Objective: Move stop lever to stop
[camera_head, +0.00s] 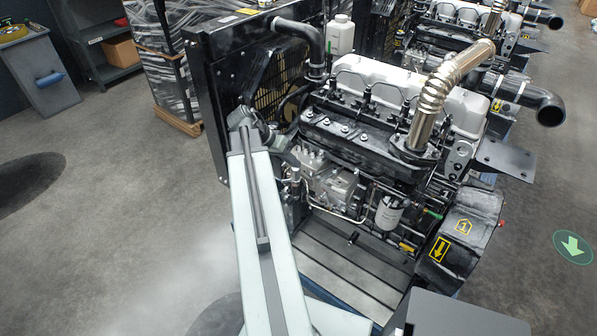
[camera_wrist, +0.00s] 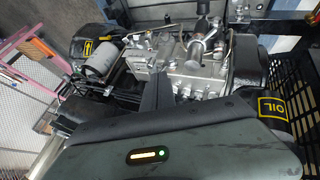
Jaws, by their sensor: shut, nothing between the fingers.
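My gripper (camera_wrist: 156,78) shows as dark fingers pressed together in front of the engine's silver fuel pump (camera_wrist: 190,78) in the wrist view. It is shut and empty. In the head view my gripper end is beside the engine's near side, partly hidden by my arm, close to the fuel pump (camera_head: 335,183). I cannot pick out the stop lever for sure; it is small or hidden among the pump parts, pipes and fittings. I cannot tell whether the fingers touch anything.
The black radiator frame (camera_head: 207,100) stands left of the engine. A white filter (camera_head: 388,213) and a black box with yellow arrow labels (camera_head: 462,232) are at its right. A bent exhaust pipe (camera_head: 436,92) rises above. Open floor (camera_head: 110,215) lies at the left.

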